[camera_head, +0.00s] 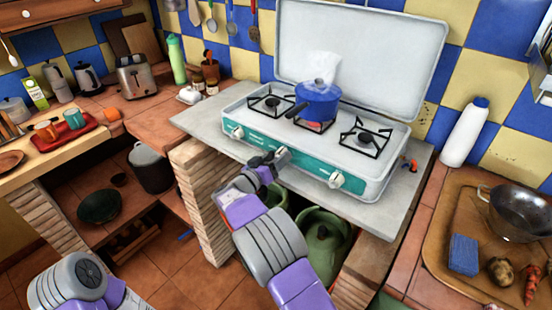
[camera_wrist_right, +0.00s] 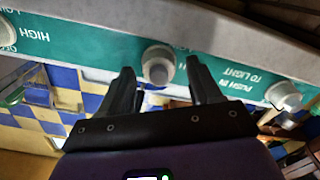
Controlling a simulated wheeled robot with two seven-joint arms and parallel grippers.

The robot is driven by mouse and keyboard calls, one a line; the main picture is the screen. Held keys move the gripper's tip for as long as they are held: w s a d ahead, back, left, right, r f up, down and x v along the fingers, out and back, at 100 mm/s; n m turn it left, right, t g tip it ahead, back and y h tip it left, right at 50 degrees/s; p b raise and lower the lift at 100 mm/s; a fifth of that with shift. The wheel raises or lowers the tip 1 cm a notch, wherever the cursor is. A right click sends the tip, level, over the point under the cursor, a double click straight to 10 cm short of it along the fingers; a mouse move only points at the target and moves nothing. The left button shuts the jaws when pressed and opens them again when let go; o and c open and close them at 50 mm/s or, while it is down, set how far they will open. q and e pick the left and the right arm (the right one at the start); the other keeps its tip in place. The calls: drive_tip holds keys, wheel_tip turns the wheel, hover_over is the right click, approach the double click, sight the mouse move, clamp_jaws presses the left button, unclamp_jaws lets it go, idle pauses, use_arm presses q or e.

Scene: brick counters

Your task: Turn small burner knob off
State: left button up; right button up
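The white camp stove (camera_head: 340,155) has a teal front panel with three pale knobs: a left knob (camera_head: 237,132), a middle knob (camera_head: 283,153) and a right knob (camera_head: 337,180). My right gripper (camera_head: 274,161) is at the middle knob and partly covers it. In the right wrist view, which is upside down, the middle knob (camera_wrist_right: 158,64) sits between the tips of my open right gripper (camera_wrist_right: 160,80), with gaps on both sides. Which knob is the small burner's is not readable. My left arm shows at the lower left, but its gripper is out of view.
A blue pot (camera_head: 318,103) sits on the middle burner, in front of the raised lid (camera_head: 365,50). Green pots (camera_head: 322,243) stand under the counter (camera_head: 210,120). A white bottle (camera_head: 465,132) stands to the right, beyond a tray (camera_head: 452,225) holding a wok and a sponge.

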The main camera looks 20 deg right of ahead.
drive_tip(key=p+v, duration=0.1)
drive_tip(key=v, duration=0.6)
drive_tip(key=shift+s+a, duration=0.2)
drive_tip(key=shift+a, duration=0.05)
idle(0.5)
